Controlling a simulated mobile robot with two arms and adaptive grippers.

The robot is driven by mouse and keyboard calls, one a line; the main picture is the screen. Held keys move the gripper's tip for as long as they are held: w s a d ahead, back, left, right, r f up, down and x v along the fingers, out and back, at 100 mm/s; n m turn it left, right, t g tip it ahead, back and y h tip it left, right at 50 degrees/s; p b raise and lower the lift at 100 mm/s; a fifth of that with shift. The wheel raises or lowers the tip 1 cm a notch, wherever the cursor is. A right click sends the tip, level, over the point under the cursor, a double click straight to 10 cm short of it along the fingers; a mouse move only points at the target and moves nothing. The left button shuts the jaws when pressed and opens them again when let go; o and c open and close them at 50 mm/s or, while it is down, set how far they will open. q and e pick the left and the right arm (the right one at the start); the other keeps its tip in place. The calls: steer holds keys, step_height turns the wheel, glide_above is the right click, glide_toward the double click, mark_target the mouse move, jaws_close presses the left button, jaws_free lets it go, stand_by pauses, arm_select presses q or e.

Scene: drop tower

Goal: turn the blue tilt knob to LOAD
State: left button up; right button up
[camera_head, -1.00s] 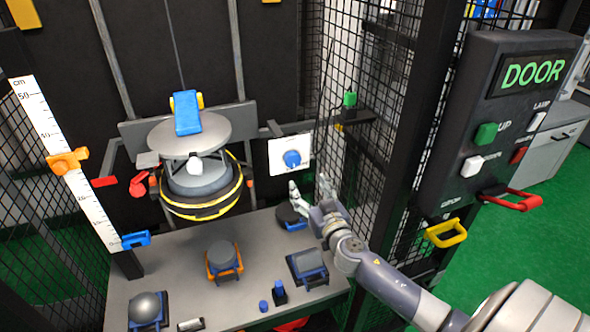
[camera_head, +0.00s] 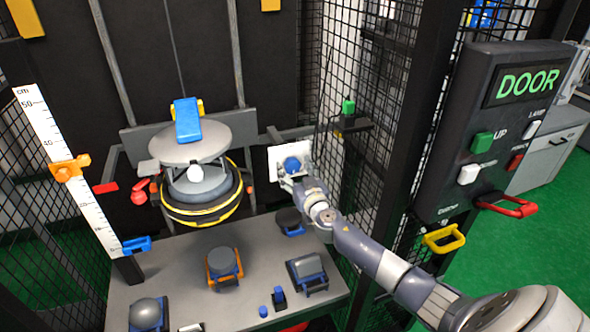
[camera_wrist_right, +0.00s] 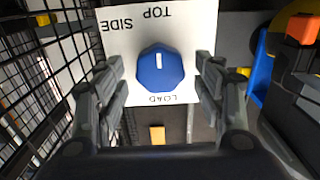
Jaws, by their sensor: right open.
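The blue tilt knob (camera_head: 292,165) sits on a white panel (camera_head: 275,165) on the tower frame. In the right wrist view the knob (camera_wrist_right: 160,72) is faceted, and its white mark lies on the TOP side. The panel (camera_wrist_right: 120,42) there reads TOP, SIDE and LOAD upside down, with LOAD at the picture's bottom. My right gripper (camera_head: 293,172) is in front of the panel. In the wrist view its fingers (camera_wrist_right: 159,68) are open, one on each side of the knob, with gaps to it. My left gripper is not in view.
Black mesh (camera_head: 375,130) stands close right of my right arm. The round tilting platform (camera_head: 190,140) with a blue block is left of the panel. The grey table (camera_head: 170,260) below holds several objects. A DOOR control box (camera_head: 470,150) is at right.

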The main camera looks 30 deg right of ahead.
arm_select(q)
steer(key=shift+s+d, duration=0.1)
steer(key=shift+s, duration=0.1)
arm_select(e)
steer(key=shift+c, duration=0.6)
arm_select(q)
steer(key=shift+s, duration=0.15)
arm_select(e)
steer(key=c, duration=0.9)
